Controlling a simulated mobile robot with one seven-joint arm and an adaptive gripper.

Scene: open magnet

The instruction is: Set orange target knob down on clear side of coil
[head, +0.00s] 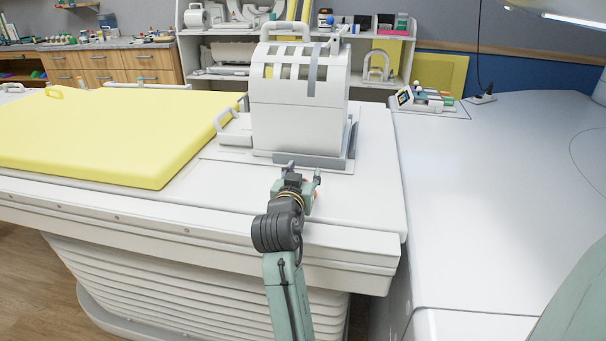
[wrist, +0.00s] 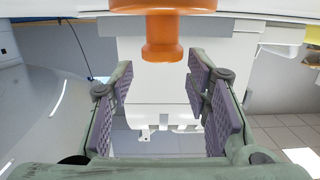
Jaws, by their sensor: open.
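The orange target knob (wrist: 162,40) shows at the top middle of the wrist view, with a wide base and a narrower stem ending in a round end. Its wide part meets the white surface at the picture's top edge. My gripper (wrist: 160,75) is open, its purple-padded fingers apart on either side of the knob's stem, with visible gaps and no contact. In the head view my gripper (head: 303,173) is low over the white table top, just in front of the coil (head: 298,115), a white slotted housing with a top handle. There my gripper mostly hides the knob.
A yellow pad (head: 110,135) covers the table's left part. The white table top (head: 375,185) is bare right of the coil. A lower white surface (head: 480,220) lies further right, with a small tray of items (head: 425,102) at its back. Shelves stand behind.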

